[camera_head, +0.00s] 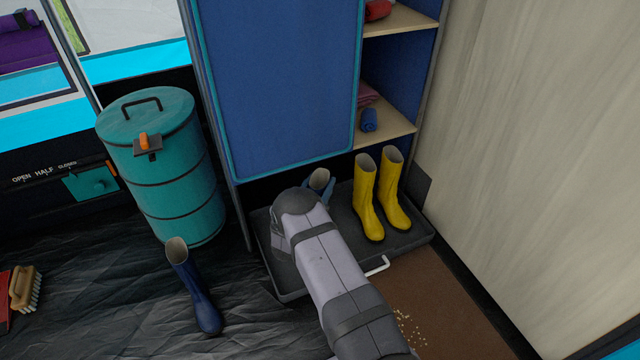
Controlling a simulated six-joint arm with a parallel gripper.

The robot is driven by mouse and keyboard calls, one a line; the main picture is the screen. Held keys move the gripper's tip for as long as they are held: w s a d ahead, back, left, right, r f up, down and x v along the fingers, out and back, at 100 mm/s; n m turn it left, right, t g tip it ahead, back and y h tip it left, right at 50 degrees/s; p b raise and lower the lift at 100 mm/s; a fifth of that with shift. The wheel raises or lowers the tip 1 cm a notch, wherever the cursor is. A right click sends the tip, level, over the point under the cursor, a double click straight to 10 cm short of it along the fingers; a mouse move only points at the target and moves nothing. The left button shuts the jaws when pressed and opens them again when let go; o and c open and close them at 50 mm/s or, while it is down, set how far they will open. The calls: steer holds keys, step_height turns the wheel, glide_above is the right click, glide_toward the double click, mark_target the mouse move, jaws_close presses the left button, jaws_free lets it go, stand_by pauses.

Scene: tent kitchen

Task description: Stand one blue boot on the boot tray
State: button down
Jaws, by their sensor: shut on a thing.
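One blue boot (320,182) shows only its open top and part of its shaft, at the back of the dark boot tray (414,239), left of the yellow boots. My gripper (300,204) is at this boot, shut on it; my own wrist hides the fingers and the boot's lower part. I cannot tell whether its sole touches the tray. A second blue boot (194,287) stands on the dark floor sheet, left of the tray, with its toe toward the front.
A pair of yellow boots (378,196) stands on the tray's right side. A teal canister (164,165) stands at the left. A blue cabinet panel (280,80) and shelves (390,125) rise behind the tray. A brush (25,288) lies far left. A brown mat (440,295) lies in front.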

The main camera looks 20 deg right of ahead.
steer(key=c, duration=0.9)
jaws_free()
steer(key=shift+f, duration=0.1)
steer(key=shift+c, duration=0.2)
steer(key=shift+r, duration=0.2)
